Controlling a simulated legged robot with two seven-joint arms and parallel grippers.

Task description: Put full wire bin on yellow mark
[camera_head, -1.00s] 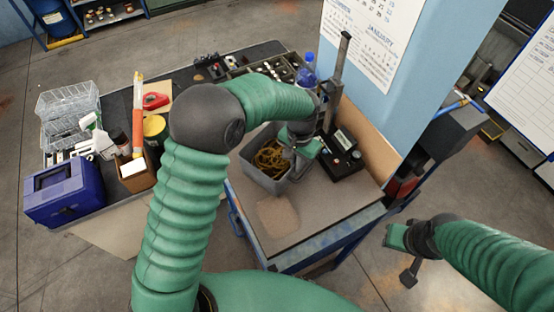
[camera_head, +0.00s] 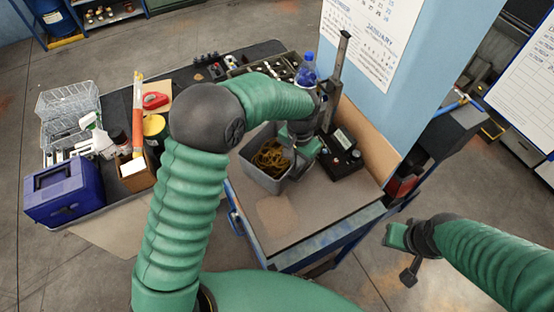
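A grey bin (camera_head: 262,177) with a tangle of yellow-brown wire (camera_head: 271,158) in it stands on the bench top, left of a black instrument box. My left gripper (camera_head: 297,163) is at the bin's right rim, pointing down; its fingers are partly hidden by its own wrist, and I cannot tell if they are closed on the rim. A faint tan patch (camera_head: 278,214) lies on the bench in front of the bin; no clear yellow mark shows. My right gripper (camera_head: 402,262) hangs off the bench's right side, over the floor, clear of things.
The black instrument box (camera_head: 341,158) and an upright post (camera_head: 337,75) stand right of the bin. A blue bottle (camera_head: 307,70) and a parts tray (camera_head: 283,69) are behind. A blue toolbox (camera_head: 64,192) is far left. The bench front is clear.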

